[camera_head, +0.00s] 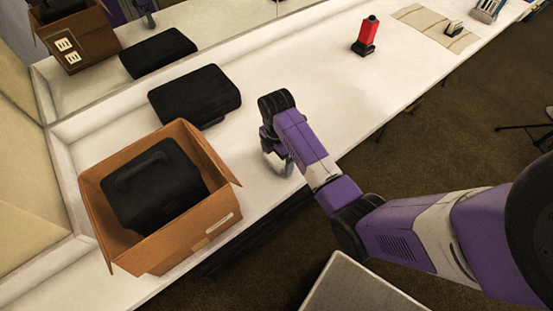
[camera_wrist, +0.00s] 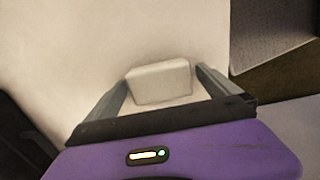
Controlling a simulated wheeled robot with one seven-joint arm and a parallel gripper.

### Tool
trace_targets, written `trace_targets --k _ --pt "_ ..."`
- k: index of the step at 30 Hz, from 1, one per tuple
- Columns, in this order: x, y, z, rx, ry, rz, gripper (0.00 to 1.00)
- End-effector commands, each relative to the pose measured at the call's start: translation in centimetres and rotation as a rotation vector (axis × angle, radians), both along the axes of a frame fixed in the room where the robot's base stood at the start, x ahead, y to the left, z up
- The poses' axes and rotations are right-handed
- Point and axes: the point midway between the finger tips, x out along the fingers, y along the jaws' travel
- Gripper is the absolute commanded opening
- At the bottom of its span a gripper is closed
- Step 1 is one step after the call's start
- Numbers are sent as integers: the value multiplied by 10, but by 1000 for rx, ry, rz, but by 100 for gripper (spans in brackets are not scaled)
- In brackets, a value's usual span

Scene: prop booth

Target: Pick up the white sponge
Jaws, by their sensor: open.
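The white sponge (camera_wrist: 160,84) is a small pale block on the white counter in the wrist view. It lies between the two open fingers of my gripper (camera_wrist: 160,82), close to the left finger and with a gap to the right one. I cannot tell whether a finger touches it. In the head view my gripper (camera_head: 277,158) is low over the counter near its front edge, pointing down. The sponge is hidden there behind my gripper and wrist.
On the white counter (camera_head: 300,60), a cardboard box (camera_head: 190,245) holding a black case (camera_head: 155,187) stands left of my gripper. Another black case (camera_head: 195,96) lies behind. A red and black object (camera_head: 366,36) and a beige mat (camera_head: 437,27) are farther right. A mirror runs along the back.

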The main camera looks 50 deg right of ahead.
Motion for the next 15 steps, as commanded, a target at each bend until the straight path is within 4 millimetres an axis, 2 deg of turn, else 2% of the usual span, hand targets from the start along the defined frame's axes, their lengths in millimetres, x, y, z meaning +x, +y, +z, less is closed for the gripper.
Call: trace_targets --k 4,5,13,14,15 --pt "0 0 0 0 0 0 100" --pt "0 0 0 0 0 0 96" --pt "0 0 0 0 0 0 43" --pt "0 0 0 0 0 0 38" --pt "0 0 0 0 0 0 38"
